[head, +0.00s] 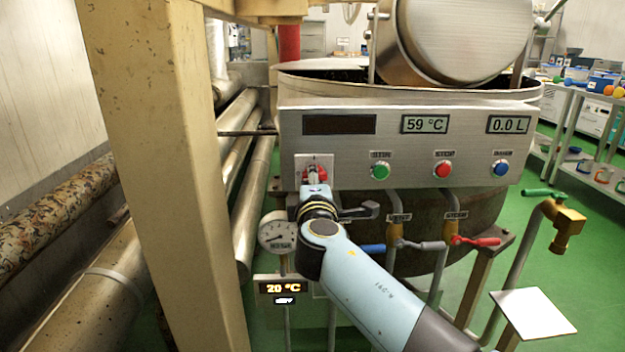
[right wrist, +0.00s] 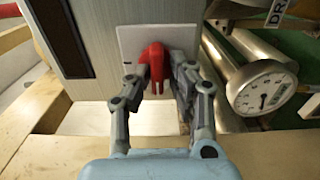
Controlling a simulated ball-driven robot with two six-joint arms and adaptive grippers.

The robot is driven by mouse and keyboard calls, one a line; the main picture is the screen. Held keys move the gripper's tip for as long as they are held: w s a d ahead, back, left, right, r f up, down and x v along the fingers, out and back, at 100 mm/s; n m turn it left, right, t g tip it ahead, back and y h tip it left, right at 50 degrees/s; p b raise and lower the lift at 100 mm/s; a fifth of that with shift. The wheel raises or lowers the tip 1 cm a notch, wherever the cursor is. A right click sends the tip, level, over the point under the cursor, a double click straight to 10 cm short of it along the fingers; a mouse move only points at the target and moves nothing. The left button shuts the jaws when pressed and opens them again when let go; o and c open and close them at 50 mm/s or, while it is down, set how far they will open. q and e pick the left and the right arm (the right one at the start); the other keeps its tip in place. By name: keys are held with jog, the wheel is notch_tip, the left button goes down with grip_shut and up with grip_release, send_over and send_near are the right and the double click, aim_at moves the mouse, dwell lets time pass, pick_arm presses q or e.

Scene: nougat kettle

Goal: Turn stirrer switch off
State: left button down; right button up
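A red rotary switch (head: 315,173) sits on a white plate at the lower left of the kettle's steel control panel (head: 345,150). It shows larger in the right wrist view (right wrist: 154,62), its handle pointing roughly down in that picture. My right gripper (head: 314,184) is at the switch, its arm coming in from the lower right. In the right wrist view the fingers (right wrist: 160,82) stand on both sides of the red handle, partly closed. The left finger looks against or very near it. Whether the right finger touches is unclear. My left gripper is out of view.
Green (head: 380,171), red (head: 443,170) and blue (head: 501,169) buttons line the panel. A round gauge (head: 277,232) is left of my right arm. Valve handles (head: 475,240) lie below the panel. A thick beige post (head: 165,150) stands at left.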

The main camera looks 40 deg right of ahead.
jog(key=shift+o, duration=1.1)
jog(key=v, duration=0.7)
jog(key=shift+s, duration=0.25)
jog(key=shift+a, duration=0.1)
